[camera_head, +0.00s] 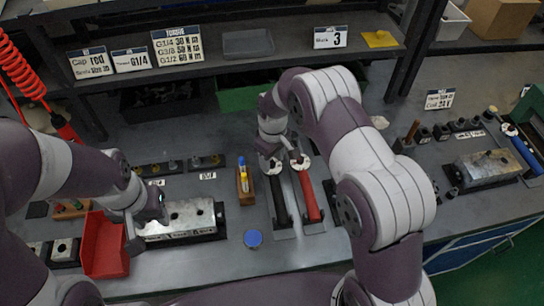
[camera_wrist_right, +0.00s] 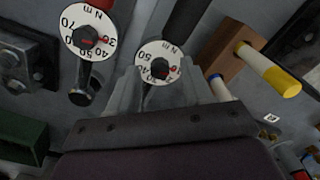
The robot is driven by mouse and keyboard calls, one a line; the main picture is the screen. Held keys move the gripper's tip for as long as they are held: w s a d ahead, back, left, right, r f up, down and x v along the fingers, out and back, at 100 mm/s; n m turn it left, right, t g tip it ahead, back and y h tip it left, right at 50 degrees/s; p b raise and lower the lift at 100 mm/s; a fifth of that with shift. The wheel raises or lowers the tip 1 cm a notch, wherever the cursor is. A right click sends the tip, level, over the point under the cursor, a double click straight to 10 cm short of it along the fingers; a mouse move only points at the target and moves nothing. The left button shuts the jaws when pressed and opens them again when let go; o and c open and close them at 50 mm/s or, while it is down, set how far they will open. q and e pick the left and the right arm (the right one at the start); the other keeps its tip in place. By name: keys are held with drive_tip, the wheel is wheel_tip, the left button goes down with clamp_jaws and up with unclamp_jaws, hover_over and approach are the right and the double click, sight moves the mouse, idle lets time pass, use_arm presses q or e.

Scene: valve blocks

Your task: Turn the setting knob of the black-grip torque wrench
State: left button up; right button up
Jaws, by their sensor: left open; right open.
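The black-grip torque wrench (camera_head: 281,205) lies on the bench, with the red-grip wrench (camera_head: 309,200) to its right. In the right wrist view, the black-grip wrench's white dial (camera_wrist_right: 157,62) with Nm figures faces the camera. My right gripper (camera_wrist_right: 158,85) is open, its fingers on either side of the wrench's end just below that dial; whether they touch it I cannot tell. The knob itself is mostly hidden between the fingers. In the head view, my right gripper (camera_head: 284,158) is over the wrenches' far ends. My left gripper (camera_head: 148,218) is open beside the left valve block (camera_head: 190,217).
A wooden block with yellow and blue pens (camera_head: 243,183) stands left of the wrenches. The red wrench's dial (camera_wrist_right: 88,28) and knob (camera_wrist_right: 83,83) are close to my right gripper. A second valve block (camera_head: 487,168) is right.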

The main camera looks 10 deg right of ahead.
drive_tip(key=shift+f, duration=0.25)
drive_tip(key=shift+c, duration=0.9)
clamp_jaws()
